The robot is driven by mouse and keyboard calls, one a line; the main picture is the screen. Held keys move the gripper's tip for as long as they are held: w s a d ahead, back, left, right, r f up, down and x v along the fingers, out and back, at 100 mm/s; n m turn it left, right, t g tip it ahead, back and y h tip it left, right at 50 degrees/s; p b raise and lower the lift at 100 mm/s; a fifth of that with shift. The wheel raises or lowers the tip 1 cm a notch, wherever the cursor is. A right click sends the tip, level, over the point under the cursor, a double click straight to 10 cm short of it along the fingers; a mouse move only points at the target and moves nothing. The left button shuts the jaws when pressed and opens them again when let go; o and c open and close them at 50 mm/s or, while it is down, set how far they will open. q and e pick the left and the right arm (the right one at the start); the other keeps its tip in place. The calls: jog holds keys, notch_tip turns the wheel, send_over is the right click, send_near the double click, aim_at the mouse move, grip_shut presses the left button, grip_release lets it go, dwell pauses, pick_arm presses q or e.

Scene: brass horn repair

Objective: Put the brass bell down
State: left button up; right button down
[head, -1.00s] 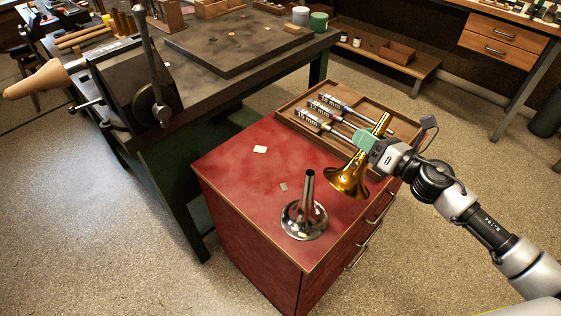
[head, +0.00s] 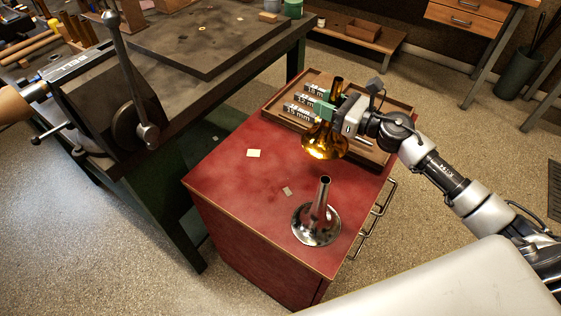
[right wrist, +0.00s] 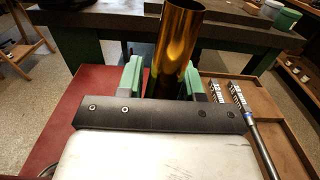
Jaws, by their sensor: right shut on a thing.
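The brass bell (head: 324,141) is held by my right gripper (head: 336,106) over the red cabinet top (head: 235,183), near the front edge of the wooden tray. Its flare points down and its narrow tube points up. I cannot tell whether the flare touches the top. In the right wrist view, the bell's tube (right wrist: 178,50) stands between the green finger pads of the gripper (right wrist: 163,80), which is shut on it. A silver bell (head: 316,224) stands flare down on the cabinet top, nearer to me. My left gripper is not in view.
The wooden tray (head: 372,154) holds several labelled mandrels at the cabinet's back. Two small paper pieces (head: 253,153) lie on the red top, whose left part is otherwise clear. A dark workbench (head: 225,80) with a lever machine (head: 130,95) stands at the left.

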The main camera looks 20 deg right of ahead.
jog(key=w+a+f, duration=0.3)
jog(key=a+f, duration=0.7)
jog(key=a, duration=0.1)
jog(key=shift+w+a+f, duration=0.15)
jog(key=shift+w+f, duration=0.15)
jog(key=shift+w, duration=0.05)
jog(key=c, duration=0.7)
grip_release()
jog(key=b+v, duration=0.2)
jog(key=v, duration=0.9)
jog(key=shift+a+f, duration=0.1)
jog(key=shift+f, duration=0.05)
